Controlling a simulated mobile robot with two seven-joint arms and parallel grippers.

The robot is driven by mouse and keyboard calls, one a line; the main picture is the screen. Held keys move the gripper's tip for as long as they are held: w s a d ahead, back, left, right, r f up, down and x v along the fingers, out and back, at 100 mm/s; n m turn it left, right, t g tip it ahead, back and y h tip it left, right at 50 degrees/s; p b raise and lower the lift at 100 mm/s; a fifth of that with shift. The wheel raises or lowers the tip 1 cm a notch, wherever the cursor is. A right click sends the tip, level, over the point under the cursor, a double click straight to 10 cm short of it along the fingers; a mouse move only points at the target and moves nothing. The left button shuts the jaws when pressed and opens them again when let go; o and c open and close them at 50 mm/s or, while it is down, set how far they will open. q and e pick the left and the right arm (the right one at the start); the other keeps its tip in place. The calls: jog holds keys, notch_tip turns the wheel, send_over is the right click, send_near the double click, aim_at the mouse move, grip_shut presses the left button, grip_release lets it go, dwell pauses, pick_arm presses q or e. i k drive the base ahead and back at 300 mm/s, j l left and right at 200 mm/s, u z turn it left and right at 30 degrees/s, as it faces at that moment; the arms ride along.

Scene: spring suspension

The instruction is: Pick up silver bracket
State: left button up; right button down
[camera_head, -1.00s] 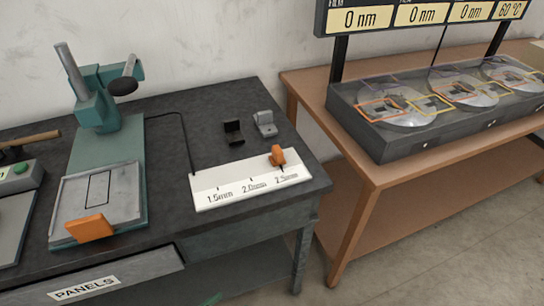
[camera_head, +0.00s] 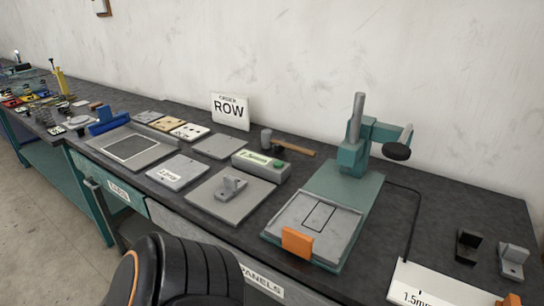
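A silver bracket (camera_head: 513,260) stands on the dark bench at the far right edge of the head view, next to a black bracket (camera_head: 468,246). A second silver-grey bracket (camera_head: 231,188) sits upright on a flat grey plate (camera_head: 228,212) near the middle of the bench. Neither of my grippers is in view, and nothing is touching either silver bracket.
A green press (camera_head: 358,150) with an orange block (camera_head: 297,243) stands right of the plate. A display box (camera_head: 261,166), hammer (camera_head: 293,148), flat panels (camera_head: 178,171) and a ROW sign (camera_head: 230,111) are near. A black rounded form (camera_head: 190,270) fills the bottom.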

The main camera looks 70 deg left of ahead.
aim_at(232, 185)
jog(key=u, duration=2.45)
jog(key=i+j+z, duration=0.15)
jog(key=j, duration=0.25)
jog(key=i+j+z, duration=0.1)
jog(key=j, duration=0.3)
jog(key=i+j+z, duration=0.15)
jog(key=i+j, duration=0.15)
jog(key=j, duration=0.15)
jog(key=i+j+z, duration=0.15)
jog(key=j, duration=0.3)
jog(key=i+j+z, duration=0.15)
jog(key=j, duration=0.3)
jog(key=j+z, duration=0.1)
jog(key=j, duration=0.35)
